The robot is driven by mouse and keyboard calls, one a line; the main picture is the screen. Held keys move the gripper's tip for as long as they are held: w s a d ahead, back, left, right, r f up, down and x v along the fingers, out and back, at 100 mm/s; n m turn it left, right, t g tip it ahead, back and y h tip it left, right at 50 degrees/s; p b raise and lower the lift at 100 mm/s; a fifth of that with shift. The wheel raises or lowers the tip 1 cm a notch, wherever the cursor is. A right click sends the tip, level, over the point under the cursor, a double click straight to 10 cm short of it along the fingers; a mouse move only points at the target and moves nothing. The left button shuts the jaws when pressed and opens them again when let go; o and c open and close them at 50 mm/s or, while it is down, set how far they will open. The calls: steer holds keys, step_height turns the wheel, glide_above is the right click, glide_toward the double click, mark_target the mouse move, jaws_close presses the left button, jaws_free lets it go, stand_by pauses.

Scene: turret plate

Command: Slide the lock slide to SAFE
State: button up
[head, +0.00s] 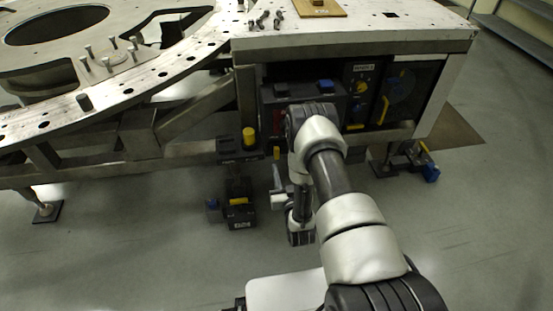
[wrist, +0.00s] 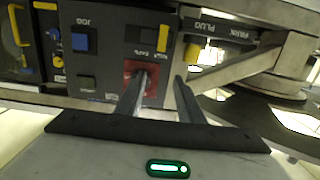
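The dark control panel (wrist: 112,50) shows in the wrist view, with a small yellow piece (wrist: 163,38) beside a dark label that I cannot read surely. This may be the lock slide. Below it is a red plate (wrist: 130,70) with a pale part, partly covered by my left finger. My gripper (wrist: 160,77) is open, its two fingers apart in front of the panel's right edge. The left finger overlaps the red plate and the right one lies past it. Contact cannot be told. In the head view my arm hides the gripper and much of the panel.
A blue JOG button (wrist: 80,42) sits left of the fingers. A yellow plug (wrist: 193,52) stands by the park plug label on the right; it shows in the head view (head: 249,137). The steel table (head: 360,35) overhangs the panel.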

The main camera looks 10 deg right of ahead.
steer(key=t+b, duration=0.1)
glide_toward(277, 152)
steer(key=w+b, duration=0.4)
steer(key=w, duration=0.5)
jaws_close()
